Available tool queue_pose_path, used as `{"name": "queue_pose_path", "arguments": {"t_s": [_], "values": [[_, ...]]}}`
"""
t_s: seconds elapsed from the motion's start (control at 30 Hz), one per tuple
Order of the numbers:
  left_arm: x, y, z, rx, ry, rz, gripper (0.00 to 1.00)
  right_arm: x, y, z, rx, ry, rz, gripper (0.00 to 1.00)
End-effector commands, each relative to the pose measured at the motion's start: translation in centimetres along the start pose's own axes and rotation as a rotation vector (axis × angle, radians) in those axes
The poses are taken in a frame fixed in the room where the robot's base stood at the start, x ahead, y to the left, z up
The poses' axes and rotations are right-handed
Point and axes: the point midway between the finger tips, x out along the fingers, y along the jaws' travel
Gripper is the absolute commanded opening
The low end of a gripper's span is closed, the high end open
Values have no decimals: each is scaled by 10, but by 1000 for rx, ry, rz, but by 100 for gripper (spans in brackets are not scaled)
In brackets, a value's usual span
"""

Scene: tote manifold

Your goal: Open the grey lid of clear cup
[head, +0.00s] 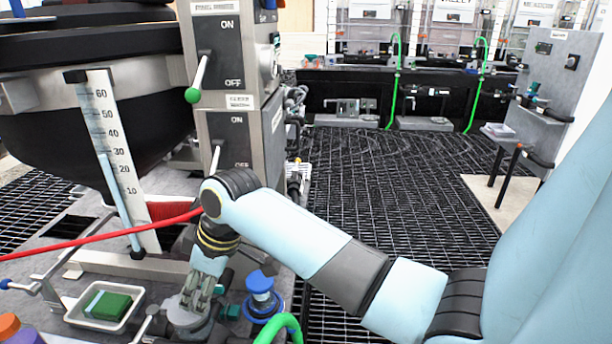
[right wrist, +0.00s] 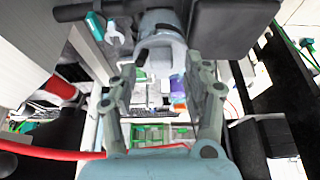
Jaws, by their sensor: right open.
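My right gripper (head: 190,298) points down over the worktop at the lower left of the head view. It is open, with a grey round part (head: 186,318) just under and between its fingertips. In the right wrist view the two fingers (right wrist: 160,70) stand apart, with a grey rounded piece (right wrist: 160,28) beyond and between their tips. This may be the grey lid, but I cannot tell for sure. No clear cup wall shows plainly, and I cannot tell whether the fingers touch the grey piece. My left gripper is not in view.
A white tray with a green sponge (head: 107,306) is left of the gripper. A blue-topped fitting (head: 261,292) is to its right, near a green hose (head: 280,326). A red hose (head: 100,237) crosses behind. A switch panel (head: 222,85) and a scale (head: 122,160) stand behind.

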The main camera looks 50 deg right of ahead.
Motion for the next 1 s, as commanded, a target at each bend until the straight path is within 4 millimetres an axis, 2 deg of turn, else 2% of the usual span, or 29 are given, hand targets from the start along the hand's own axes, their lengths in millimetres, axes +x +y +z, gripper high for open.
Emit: {"name": "queue_pose_path", "arguments": {"t_s": [0.4, 1.0], "values": [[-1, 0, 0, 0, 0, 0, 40, -79, 0, 2, 1, -3, 2, 50], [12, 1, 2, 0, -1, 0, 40, -46, -44, 115, 240, -88, 125, 50]]}}
